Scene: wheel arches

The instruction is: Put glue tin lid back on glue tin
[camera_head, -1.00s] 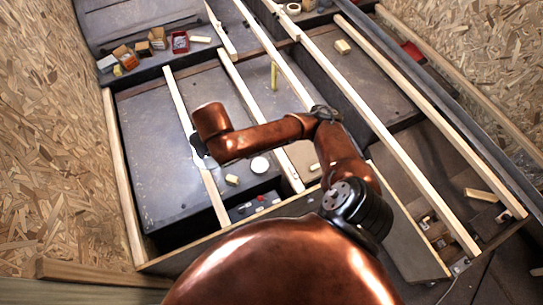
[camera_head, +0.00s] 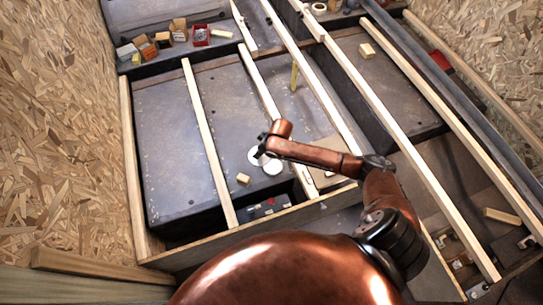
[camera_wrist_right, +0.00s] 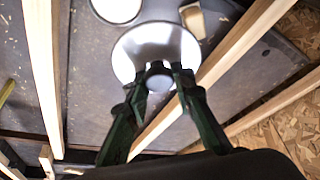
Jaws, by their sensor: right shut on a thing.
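The glue tin (camera_head: 273,168) shows as a white round top on the grey floor panel, between two wooden battens. It also shows, cut off, at the top of the right wrist view (camera_wrist_right: 117,8). The glue tin lid (camera_wrist_right: 135,45) is a wide pale disc with a small knob. My right gripper (camera_wrist_right: 158,74) is shut on the knob. In the head view the lid (camera_head: 256,157) is a pale disc below my right gripper (camera_head: 262,149), just left of the tin and apparently apart from it. Its height above the panel is hard to tell. My left gripper is not in view.
A small wooden block (camera_head: 243,179) lies left of the tin and shows in the wrist view (camera_wrist_right: 194,20). Long battens (camera_head: 210,145) flank the area. Small boxes (camera_head: 163,40) sit at the back left.

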